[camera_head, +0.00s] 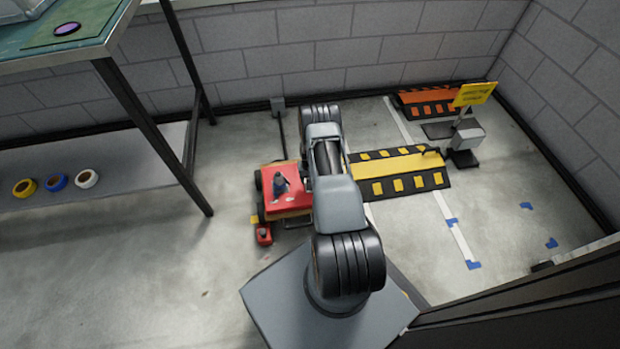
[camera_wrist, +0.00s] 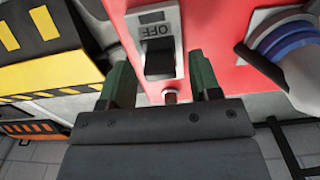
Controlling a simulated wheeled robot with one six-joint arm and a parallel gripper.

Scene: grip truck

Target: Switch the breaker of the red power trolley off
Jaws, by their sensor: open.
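The red power trolley (camera_head: 289,184) stands on the floor in the head view, partly hidden behind my arm. In the wrist view its red panel (camera_wrist: 205,60) fills the upper middle. A grey breaker plate carries a black rocker switch (camera_wrist: 160,63) with an upside-down "OFF" label beside it. My gripper (camera_wrist: 160,88) has two green fingers, open and empty, one on each side below the switch. I cannot tell whether the fingers touch the panel. A small round red knob (camera_wrist: 170,96) sits between the fingers. The rocker's set position is unclear.
A blue-and-grey plug or connector (camera_wrist: 285,50) juts out right of the panel. A yellow-and-black ramp (camera_head: 400,172) lies right of the trolley, with an orange one (camera_head: 440,101) behind. A workbench leg (camera_head: 150,130) stands left. Floor at the lower left is clear.

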